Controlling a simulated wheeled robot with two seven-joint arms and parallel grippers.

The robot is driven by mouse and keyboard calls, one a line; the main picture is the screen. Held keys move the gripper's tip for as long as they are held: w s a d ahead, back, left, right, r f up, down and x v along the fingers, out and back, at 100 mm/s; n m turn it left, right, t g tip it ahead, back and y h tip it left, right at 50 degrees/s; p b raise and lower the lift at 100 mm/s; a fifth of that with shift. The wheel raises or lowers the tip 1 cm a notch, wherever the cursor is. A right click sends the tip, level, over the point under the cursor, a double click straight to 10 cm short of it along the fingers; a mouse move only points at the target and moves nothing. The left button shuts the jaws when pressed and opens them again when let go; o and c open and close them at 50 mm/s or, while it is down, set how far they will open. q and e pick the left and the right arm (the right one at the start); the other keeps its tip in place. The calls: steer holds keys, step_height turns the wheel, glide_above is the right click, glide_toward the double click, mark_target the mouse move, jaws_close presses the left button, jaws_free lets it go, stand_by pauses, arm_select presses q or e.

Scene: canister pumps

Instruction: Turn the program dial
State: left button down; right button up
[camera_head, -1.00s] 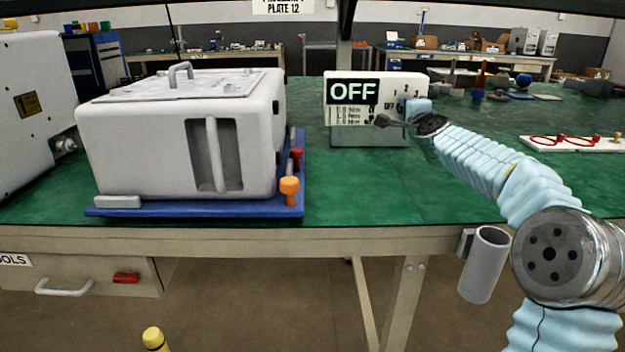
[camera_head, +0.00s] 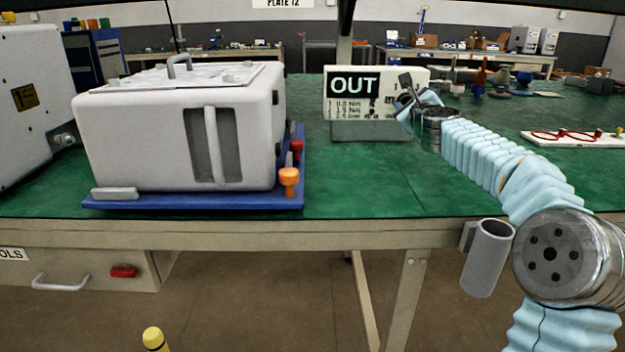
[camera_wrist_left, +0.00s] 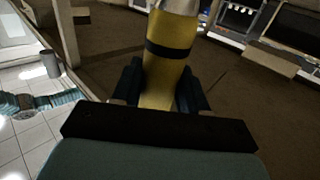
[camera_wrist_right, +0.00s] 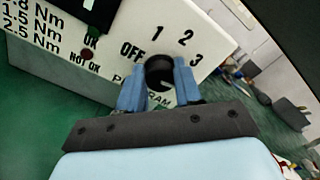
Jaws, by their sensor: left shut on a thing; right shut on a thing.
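The white control box (camera_head: 405,78) stands at the back of the green bench, and its display (camera_head: 352,84) reads OUT. In the right wrist view, the black program dial (camera_wrist_right: 159,72) sits among the marks OFF, 1, 2 and 3. My right gripper (camera_wrist_right: 160,84) is shut on the dial, one blue finger on each side. Which mark the dial points to I cannot tell. In the head view, my right gripper (camera_head: 408,100) partly hides the dial and the marks. My left gripper (camera_wrist_left: 160,84) is shut on a yellow cylindrical tool (camera_wrist_left: 170,55) with a dark band.
A white pump casing (camera_head: 180,130) with a top handle stands on a blue tray (camera_head: 200,202) at the left. An orange knob (camera_head: 289,180) is at the tray's right edge. A grey tube holder (camera_head: 486,260) hangs at the bench front. Green bench between casing and box is clear.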

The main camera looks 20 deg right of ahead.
arm_select(q)
steer(key=shift+f, duration=0.1)
arm_select(e)
steer(key=shift+f+m, duration=0.15)
steer(key=shift+m, duration=0.85)
steer(key=o, duration=1)
steer(key=shift+o, duration=0.2)
arm_select(q)
steer(key=shift+f, duration=0.2)
step_height(320, 180, down, 3)
steer(key=b, duration=0.3)
arm_select(e)
steer(key=v, duration=1.2)
steer(key=shift+d, duration=0.1)
